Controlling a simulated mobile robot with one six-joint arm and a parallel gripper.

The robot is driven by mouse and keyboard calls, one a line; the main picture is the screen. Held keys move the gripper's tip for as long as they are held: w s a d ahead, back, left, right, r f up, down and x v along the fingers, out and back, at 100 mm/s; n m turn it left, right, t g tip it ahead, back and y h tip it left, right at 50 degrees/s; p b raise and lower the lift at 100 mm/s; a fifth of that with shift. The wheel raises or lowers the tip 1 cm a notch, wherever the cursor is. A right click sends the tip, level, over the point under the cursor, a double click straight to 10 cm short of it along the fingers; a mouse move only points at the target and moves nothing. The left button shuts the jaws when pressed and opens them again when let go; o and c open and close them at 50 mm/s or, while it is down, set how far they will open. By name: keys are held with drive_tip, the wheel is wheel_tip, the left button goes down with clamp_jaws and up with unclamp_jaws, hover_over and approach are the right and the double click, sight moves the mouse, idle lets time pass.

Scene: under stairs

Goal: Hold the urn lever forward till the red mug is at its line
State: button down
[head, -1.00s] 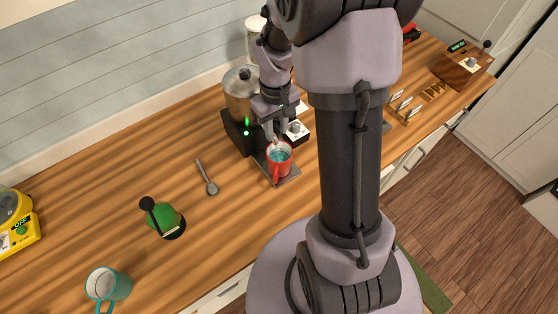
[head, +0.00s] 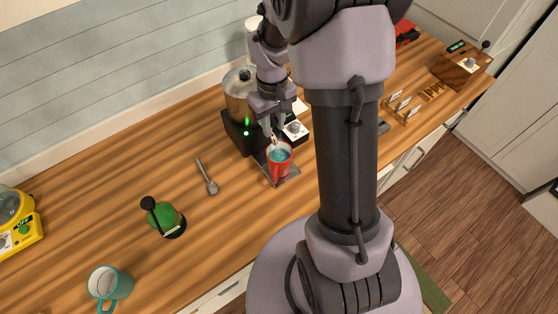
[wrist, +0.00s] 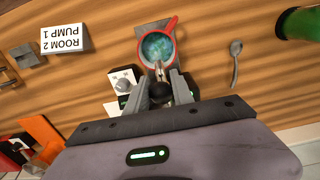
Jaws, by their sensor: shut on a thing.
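The red mug (head: 279,163) stands upright on the drip tray (head: 291,178) in front of the urn (head: 238,104). It holds bluish liquid, which also shows inside the mug in the wrist view (wrist: 157,47). I cannot make out its line. My gripper (head: 273,132) is at the urn's front, just above and behind the mug. In the wrist view my gripper (wrist: 160,83) is shut on the dark urn lever (wrist: 159,92), with the spout tip beside the mug's rim. The lever is mostly hidden by my fingers in the head view. A green light glows on the urn's base.
A spoon (head: 207,177), a green object with a black knob (head: 165,218) and a teal mug (head: 108,287) lie to the left. A yellow device (head: 20,225) is at the far left edge. A sign (wrist: 66,37) and wooden box (head: 463,65) stand right of the urn in the head view.

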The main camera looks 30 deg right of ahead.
drive_tip(key=shift+w, duration=0.1)
idle(0.3)
drive_tip(key=shift+w+r+p, duration=0.4)
drive_tip(key=shift+w+p, duration=0.1)
drive_tip(key=shift+w, duration=0.2)
drive_tip(key=shift+w+f, duration=0.15)
drive_tip(key=shift+w, duration=0.3)
drive_tip(key=shift+c, duration=1)
unclamp_jaws()
wheel_tip(320, 180, up, 8)
drive_tip(key=p, duration=0.6)
